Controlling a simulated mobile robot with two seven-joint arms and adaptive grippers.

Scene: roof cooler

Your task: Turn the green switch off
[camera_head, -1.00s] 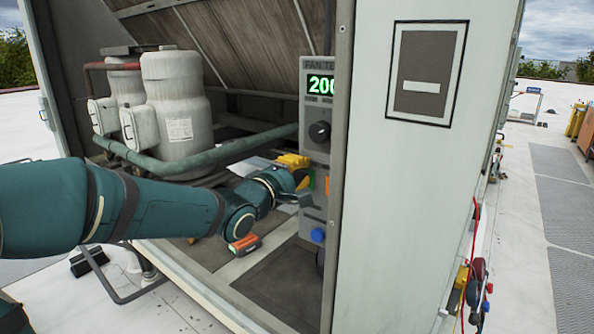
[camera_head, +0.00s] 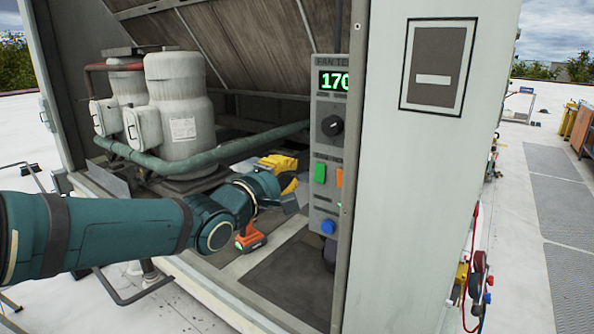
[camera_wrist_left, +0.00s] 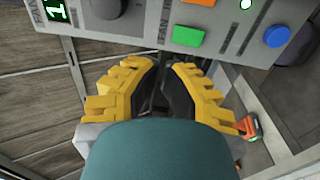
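The green switch (camera_head: 320,173) is a small square button on the grey fan control panel (camera_head: 325,200), below the black knob (camera_head: 332,125). It also shows in the left wrist view (camera_wrist_left: 188,36), ahead of the fingers and a little to the right. My left gripper (camera_wrist_left: 164,66) has yellow fingers with black pads. Its tips are close together with a narrow gap and nothing held. In the head view the left gripper (camera_head: 296,184) is left of the panel, apart from the switch. The display (camera_head: 334,81) reads 170, cut off at the right. My right gripper is not in view.
The panel also has an orange button (camera_head: 339,177) and a blue button (camera_head: 328,227). The cabinet's pale side wall (camera_head: 410,200) hides its right edge. An orange-and-black tool (camera_head: 250,238) lies below my arm. White tanks (camera_head: 178,100) and a green pipe (camera_head: 230,149) stand behind.

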